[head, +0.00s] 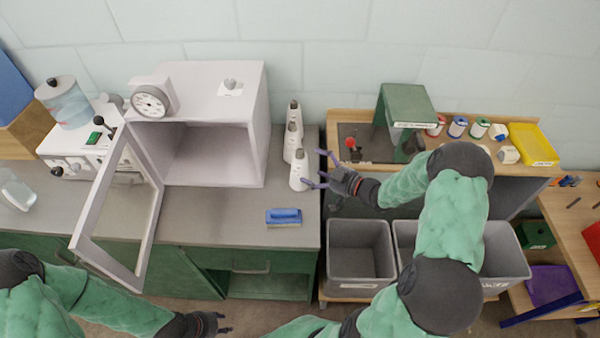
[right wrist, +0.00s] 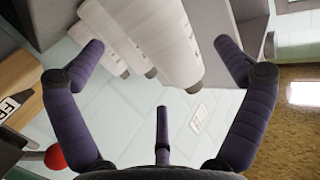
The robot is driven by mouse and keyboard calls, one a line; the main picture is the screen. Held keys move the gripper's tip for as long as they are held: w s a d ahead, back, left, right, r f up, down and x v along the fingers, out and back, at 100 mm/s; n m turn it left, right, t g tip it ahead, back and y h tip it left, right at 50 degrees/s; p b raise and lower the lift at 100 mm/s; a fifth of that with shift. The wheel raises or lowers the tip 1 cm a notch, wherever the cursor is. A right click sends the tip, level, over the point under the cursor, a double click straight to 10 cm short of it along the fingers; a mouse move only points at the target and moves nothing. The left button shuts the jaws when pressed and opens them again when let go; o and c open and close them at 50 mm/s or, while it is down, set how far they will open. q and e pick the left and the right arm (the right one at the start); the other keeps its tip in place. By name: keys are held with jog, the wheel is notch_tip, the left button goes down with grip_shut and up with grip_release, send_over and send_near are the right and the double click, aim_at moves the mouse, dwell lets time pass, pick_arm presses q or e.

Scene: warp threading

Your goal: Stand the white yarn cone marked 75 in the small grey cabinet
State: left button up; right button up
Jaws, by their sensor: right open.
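Three white yarn cones stand in a row on the grey counter, right of the cabinet: a front one (head: 299,172), a middle one (head: 291,143) and a back one (head: 295,112). No number is readable on them. My right gripper (head: 313,168) is open just right of the front cone. In the right wrist view, the nearest cone (right wrist: 166,40) shows beyond and between the spread fingers, not gripped. The small grey cabinet (head: 258,135) has its door (head: 88,215) swung open to the left, and its inside looks empty. My left gripper (head: 222,323) is low at the bottom edge, away from the cones; its opening is unclear.
A blue brush (head: 284,217) lies on the counter in front of the cabinet. A dial scale (head: 151,100) and a small knobbed item (head: 231,86) are on the cabinet top. Grey bins (head: 360,282) stand at right. A green stand (head: 405,103) is behind my right arm.

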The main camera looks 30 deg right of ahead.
aim_at(302, 163)
jog(key=b+x, duration=0.1)
jog(key=x, duration=0.4)
jog(key=c, duration=1.5)
jog(key=shift+r, duration=0.1)
